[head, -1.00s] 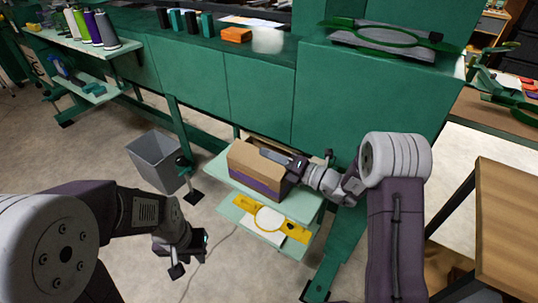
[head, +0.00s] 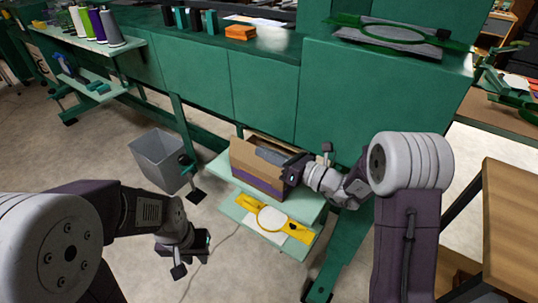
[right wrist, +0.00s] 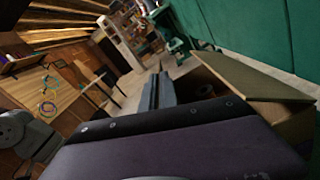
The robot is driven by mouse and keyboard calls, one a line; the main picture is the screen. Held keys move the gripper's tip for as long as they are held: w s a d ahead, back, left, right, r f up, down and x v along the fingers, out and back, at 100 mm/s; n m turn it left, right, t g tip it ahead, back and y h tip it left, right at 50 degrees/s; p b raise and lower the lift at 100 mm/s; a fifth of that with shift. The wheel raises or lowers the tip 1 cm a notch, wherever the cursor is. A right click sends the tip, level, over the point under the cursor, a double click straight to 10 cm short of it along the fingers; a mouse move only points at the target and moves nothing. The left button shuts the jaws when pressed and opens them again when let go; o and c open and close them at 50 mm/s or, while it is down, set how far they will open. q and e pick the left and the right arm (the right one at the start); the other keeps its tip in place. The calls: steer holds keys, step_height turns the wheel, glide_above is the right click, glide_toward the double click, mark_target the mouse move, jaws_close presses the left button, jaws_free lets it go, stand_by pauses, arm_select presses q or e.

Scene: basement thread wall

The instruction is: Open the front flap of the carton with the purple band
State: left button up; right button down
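The brown carton (head: 240,160) with the purple band (head: 257,184) sits on the upper pale green shelf below the machine. Its top looks partly open, with a dark grey area on top toward my right gripper. In the right wrist view a tan flap (right wrist: 250,78) stands tilted over the carton's shadowed opening, where a round thing shows dimly. My right gripper (head: 287,168) is at the carton's right end; its grey fingers (right wrist: 157,95) look together, with nothing seen between them. Whether they touch the carton is unclear. My left gripper (head: 200,243) hangs low, away from the carton; its fingers are unclear.
A grey bin (head: 160,160) stands on the floor to the left. The green machine wall (head: 265,95) rises behind the carton. A wooden table (head: 512,215) is at the right.

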mark_target(258, 164)
steer(key=shift+s+a+f+n+b, duration=0.1)
steer(key=shift+s+a+n+b, duration=0.25)
steer(key=shift+n+b, duration=0.5)
steer(key=s+n+b, duration=0.1)
steer(key=n+b, duration=0.1)
steer(key=a+n+b, duration=0.1)
steer(key=n+b, duration=0.1)
steer(key=s+n+b, duration=0.1)
steer(key=n+b, duration=0.1)
steer(key=shift+s+a+f, duration=0.25)
steer(key=shift+s+a, duration=0.05)
steer(key=shift+a, duration=0.05)
steer(key=shift+s+a+n+b, duration=0.3)
steer(key=shift+n+b, duration=0.75)
steer(key=shift+b, duration=0.5)
steer(key=shift+s, duration=0.1)
steer(key=c, duration=1.9)
jaws_free()
